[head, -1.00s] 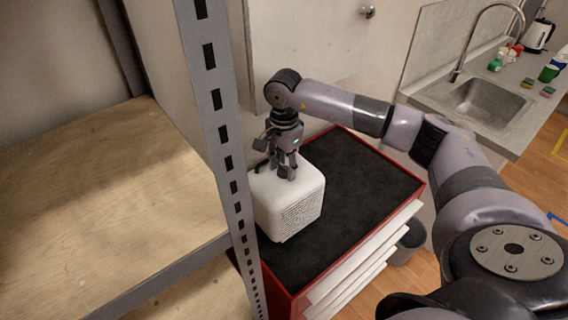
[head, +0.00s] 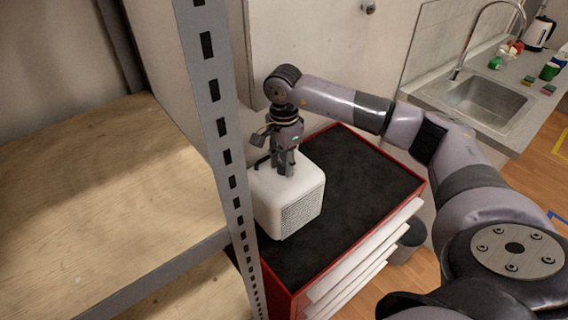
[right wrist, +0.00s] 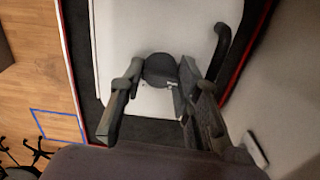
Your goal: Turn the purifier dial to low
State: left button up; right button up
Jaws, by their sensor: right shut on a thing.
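The purifier (head: 288,208) is a white rounded cube with a perforated side, standing on the black top of a red cart. My right gripper (head: 284,170) points straight down onto its top face. In the right wrist view the dark round dial (right wrist: 160,69) sits between the two fingertips of this gripper (right wrist: 161,80), which is shut on it. A dark curved hook-like piece (right wrist: 222,50) shows beside the dial. In the head view the fingers hide the dial, and I cannot read any dial marks. My left gripper is not in view.
The cart top (head: 350,180) is clear right of the purifier. A grey perforated shelf post (head: 222,120) stands close on its left, with wooden shelves (head: 90,190) beyond. A wall cabinet (head: 305,45) is behind the arm. A sink (head: 487,100) is at the upper right.

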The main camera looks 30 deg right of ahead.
aim_at(284, 163)
jog(key=shift+w+f+m+b, duration=0.1)
jog(key=shift+f+m+b, duration=0.05)
jog(key=shift+m+b, duration=0.95)
jog(key=m+b, duration=0.2)
jog(key=shift+m, duration=0.4)
jog(key=m+b, duration=0.2)
jog(key=m, duration=0.1)
jog(key=shift+r+m+b, duration=0.25)
jog(key=shift+m+b, duration=0.3)
jog(key=shift+m, duration=0.75)
jog(key=o, duration=0.9)
notch_tip(284, 163, up, 12)
